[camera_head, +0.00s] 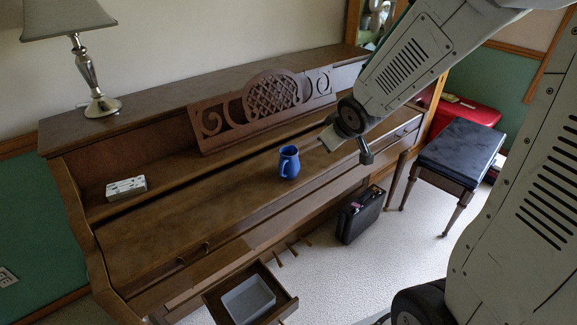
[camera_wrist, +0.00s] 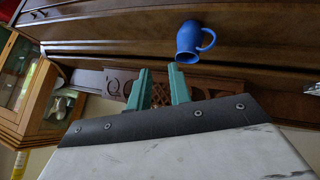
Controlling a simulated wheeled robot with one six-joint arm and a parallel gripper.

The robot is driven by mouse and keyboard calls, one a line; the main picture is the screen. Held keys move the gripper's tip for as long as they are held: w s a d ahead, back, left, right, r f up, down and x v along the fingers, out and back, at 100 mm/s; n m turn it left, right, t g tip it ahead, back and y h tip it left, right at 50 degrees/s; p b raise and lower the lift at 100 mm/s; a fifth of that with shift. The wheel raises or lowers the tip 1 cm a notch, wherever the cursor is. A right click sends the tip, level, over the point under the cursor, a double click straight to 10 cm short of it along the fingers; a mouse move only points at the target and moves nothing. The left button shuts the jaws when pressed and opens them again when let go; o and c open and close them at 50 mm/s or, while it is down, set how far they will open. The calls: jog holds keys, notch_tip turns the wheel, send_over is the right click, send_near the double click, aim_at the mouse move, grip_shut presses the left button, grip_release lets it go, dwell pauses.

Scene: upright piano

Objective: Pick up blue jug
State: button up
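The blue jug (camera_head: 289,162) stands upright on the piano's closed wooden keyboard lid (camera_head: 200,215), right of the lid's middle. Its handle faces left in the head view. In the wrist view the jug (camera_wrist: 187,43) appears upside down, just beyond and a little right of the fingertips, with its handle to the right. My gripper (camera_wrist: 159,70) shows two green fingers spread apart with nothing between them. In the head view the end of my arm is above and to the right of the jug, apart from it; the fingers are hard to make out there.
The carved music stand (camera_head: 262,107) rises behind the jug. A small white box (camera_head: 126,187) lies on the piano at left, and a lamp (camera_head: 92,80) stands on top. An open drawer (camera_head: 283,296) juts out in front. A black stool (camera_head: 460,150) stands right. The lid around the jug is clear.

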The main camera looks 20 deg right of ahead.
aim_at(282, 175)
jog(key=w+a+f+n+t+y, duration=0.1)
jog(key=w+a+f+y, duration=0.1)
jog(key=f, duration=0.3)
jog(key=w+a+f+n+t+y, duration=0.1)
jog(key=w+a+f+n+y, duration=0.1)
jog(key=a+f+y, duration=0.1)
jog(key=w+a+f+n+t+y, duration=0.1)
jog(key=w+a+f+y, duration=0.1)
jog(key=f, duration=0.4)
jog(key=shift+w+a+f+n+y, duration=0.1)
jog(key=shift+a+f+n+y, duration=0.15)
jog(key=shift+y, duration=0.3)
jog(key=shift+w+a+f+n+y, duration=0.15)
jog(key=shift+a+y, duration=0.1)
jog(key=shift+y, duration=0.3)
jog(key=x, duration=0.6)
jog(key=shift+w+a, duration=0.15)
jog(key=shift+w, duration=0.25)
grip_shut()
